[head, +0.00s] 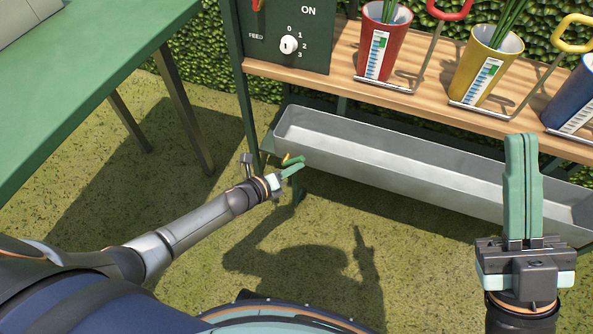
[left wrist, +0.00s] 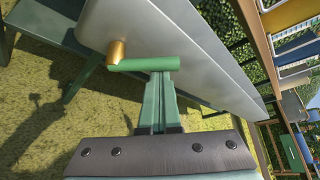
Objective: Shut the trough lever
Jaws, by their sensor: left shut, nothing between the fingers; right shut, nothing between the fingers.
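The grey metal trough (head: 390,163) hangs low below the wooden shelf; its side also shows in the left wrist view (left wrist: 190,45). Its lever is a green bar (head: 294,160) on a brass stem near the trough's left end. In the left wrist view the lever (left wrist: 143,64) and brass stem (left wrist: 116,52) show clearly. My left gripper (head: 299,167) is shut and empty, with its tips at the lever (left wrist: 158,76); whether they touch it I cannot tell. My right gripper (head: 521,138) is shut and empty, raised in front of the trough's right part.
The wooden shelf (head: 330,63) above holds red (head: 384,42) and yellow (head: 484,65) flower pots, with a blue one at the right edge. A control box (head: 284,40) stands at its left end. A green table (head: 75,70) is at left. Open grass lies below the trough.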

